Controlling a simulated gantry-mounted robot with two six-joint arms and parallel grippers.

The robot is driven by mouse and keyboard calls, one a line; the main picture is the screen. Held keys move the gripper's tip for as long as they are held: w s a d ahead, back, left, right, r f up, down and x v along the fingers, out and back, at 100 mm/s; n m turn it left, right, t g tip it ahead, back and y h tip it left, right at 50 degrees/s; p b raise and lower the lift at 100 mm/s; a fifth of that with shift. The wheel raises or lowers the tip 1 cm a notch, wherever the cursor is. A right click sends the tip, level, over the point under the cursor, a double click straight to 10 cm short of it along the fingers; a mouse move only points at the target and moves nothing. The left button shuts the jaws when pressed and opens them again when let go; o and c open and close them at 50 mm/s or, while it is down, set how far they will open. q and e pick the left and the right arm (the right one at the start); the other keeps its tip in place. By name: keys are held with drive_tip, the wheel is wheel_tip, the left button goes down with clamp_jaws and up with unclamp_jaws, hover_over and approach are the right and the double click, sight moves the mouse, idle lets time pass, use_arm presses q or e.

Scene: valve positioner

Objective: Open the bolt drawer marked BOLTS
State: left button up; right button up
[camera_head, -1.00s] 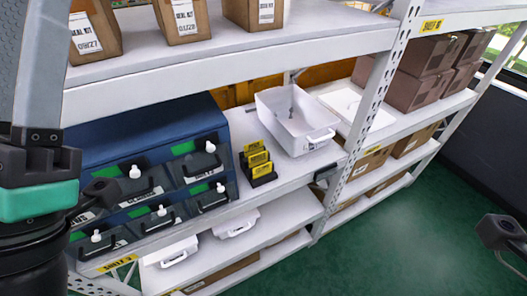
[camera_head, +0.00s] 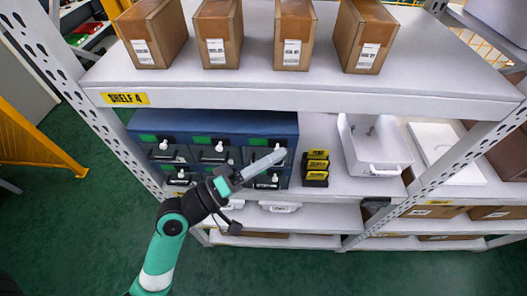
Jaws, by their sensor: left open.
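A blue drawer cabinet (camera_head: 230,122) stands on the middle shelf, with rows of dark-fronted drawers carrying green labels and white knob-like pieces. An upper left drawer (camera_head: 163,156) and an upper middle drawer (camera_head: 212,157) show clearly, and all visible drawers look shut. The label text is too small to read, so I cannot tell which drawer is marked BOLTS. My left gripper (camera_head: 279,156) is open, in front of the cabinet's right column, and partly hides the drawers there. Whether it touches a drawer cannot be told. My right gripper is not in view.
Small black holders with yellow labels (camera_head: 316,167) stand right of the cabinet, then a white bin (camera_head: 372,150). Cardboard boxes (camera_head: 292,40) line the shelf above. A perforated upright (camera_head: 90,110) rises at the left.

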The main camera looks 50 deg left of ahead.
use_arm(q)
drive_tip(key=s+a+f+n+g+y+p, duration=0.35)
drive_tip(key=s+f+n+p, duration=0.35)
drive_tip(key=s, duration=0.4)
drive_tip(key=w+f+n+p, duration=0.1)
drive_tip(key=w+p, duration=0.1)
drive_tip(key=w, duration=0.9)
drive_tip(key=shift+w+a+f+n+y, duration=0.2)
drive_tip(key=shift+a+f+n+y, duration=0.05)
drive_tip(key=shift+f+n+y, duration=0.1)
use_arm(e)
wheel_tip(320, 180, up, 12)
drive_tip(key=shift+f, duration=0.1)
use_arm(q)
clamp_jaws()
drive_tip(key=shift+r, duration=0.1)
